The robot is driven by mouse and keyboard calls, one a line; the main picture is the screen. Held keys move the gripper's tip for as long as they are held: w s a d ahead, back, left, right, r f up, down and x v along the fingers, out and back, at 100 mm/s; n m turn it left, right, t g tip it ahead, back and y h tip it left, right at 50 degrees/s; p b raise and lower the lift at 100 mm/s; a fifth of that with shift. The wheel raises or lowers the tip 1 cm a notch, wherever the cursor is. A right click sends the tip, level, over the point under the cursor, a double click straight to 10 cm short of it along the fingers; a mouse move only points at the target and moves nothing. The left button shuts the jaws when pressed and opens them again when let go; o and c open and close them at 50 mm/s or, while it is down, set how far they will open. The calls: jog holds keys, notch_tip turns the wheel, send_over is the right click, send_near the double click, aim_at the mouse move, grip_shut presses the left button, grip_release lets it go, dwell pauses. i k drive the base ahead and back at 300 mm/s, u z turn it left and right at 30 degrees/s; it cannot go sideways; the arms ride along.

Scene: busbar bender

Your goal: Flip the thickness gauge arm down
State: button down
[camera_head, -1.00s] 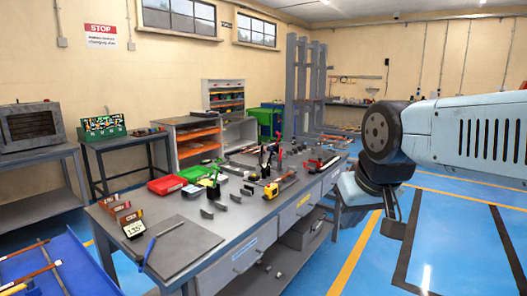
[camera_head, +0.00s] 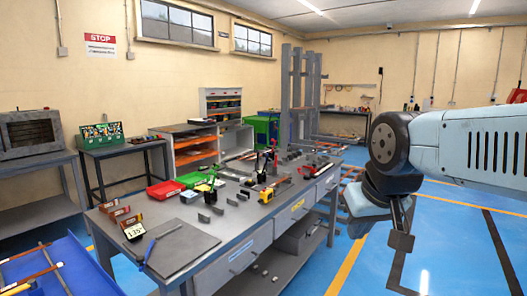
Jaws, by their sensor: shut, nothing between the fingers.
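A grey workbench (camera_head: 245,238) holds several small tools. I cannot pick out the thickness gauge or its arm for certain at this distance. A small black tool stand with red parts (camera_head: 271,160) stands upright toward the back of the bench. A yellow tool (camera_head: 266,195) lies in front of it.
Red (camera_head: 166,189) and green (camera_head: 191,179) bins sit on the bench's left side. A dark mat (camera_head: 180,249) covers its near end. A blue tray (camera_head: 62,270) is at the lower left. Open blue floor (camera_head: 450,255) lies to the right.

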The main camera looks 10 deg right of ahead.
aim_at(265, 156)
jog(key=z, duration=0.45)
jog(key=i, duration=1.85)
jog(key=u, duration=0.7)
jog(key=k, duration=0.9)
jog(key=u, duration=0.2)
jog(key=i, duration=0.95)
jog(key=z, duration=0.1)
